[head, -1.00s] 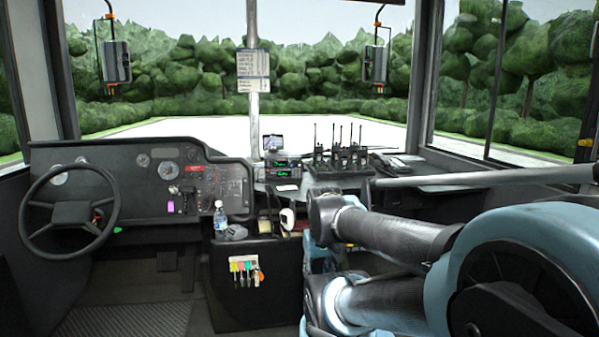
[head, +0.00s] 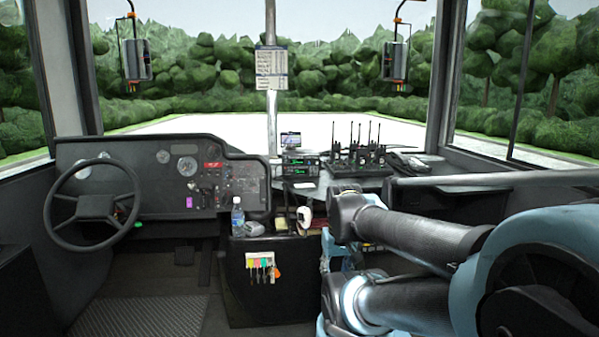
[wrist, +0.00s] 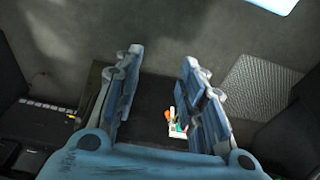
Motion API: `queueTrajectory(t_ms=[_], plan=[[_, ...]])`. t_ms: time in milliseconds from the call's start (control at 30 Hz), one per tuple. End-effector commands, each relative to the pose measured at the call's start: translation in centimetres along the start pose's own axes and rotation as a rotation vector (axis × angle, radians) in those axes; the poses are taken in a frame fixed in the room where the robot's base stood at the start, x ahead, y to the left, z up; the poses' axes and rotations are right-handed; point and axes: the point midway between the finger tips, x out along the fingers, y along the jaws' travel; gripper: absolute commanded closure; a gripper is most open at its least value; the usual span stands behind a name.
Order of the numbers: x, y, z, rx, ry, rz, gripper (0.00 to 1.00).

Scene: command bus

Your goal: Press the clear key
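I cannot make out a key marked clear in either view. Devices with small controls stand on the dash in the head view: a stacked radio unit (head: 301,165) with green displays, a small screen (head: 290,140) above it, and a desk phone (head: 408,162) farther right. Their keys are too small to read. My gripper (wrist: 161,58) shows in the wrist view with two blue-grey fingers spread apart and nothing between them. It points down toward the dark floor, apart from the dash devices. In the head view my arm hides most of it.
Several handheld radios (head: 359,158) with upright antennas stand beside the radio unit. A water bottle (head: 238,217) and a white scanner-like object (head: 304,218) are on the lower console. Coloured key tags (head: 263,264) hang on its front. A grey rail (head: 490,181) crosses at right. The steering wheel (head: 88,207) is left.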

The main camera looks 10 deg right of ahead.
Motion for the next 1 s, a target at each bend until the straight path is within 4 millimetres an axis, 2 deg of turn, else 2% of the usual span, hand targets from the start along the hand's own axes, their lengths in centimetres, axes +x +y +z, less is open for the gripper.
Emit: queueTrajectory(t_ms=[33, 100, 133, 1000], plan=[[0.00, 0.00, 0.00, 0.000, 0.000, 0.000, 0.80], [0.00, 0.00, 0.00, 0.000, 0.000, 0.000, 0.96], [0.00, 0.00, 0.00, 0.000, 0.000, 0.000, 1.00], [0.00, 0.00, 0.00, 0.000, 0.000, 0.000, 1.00]])
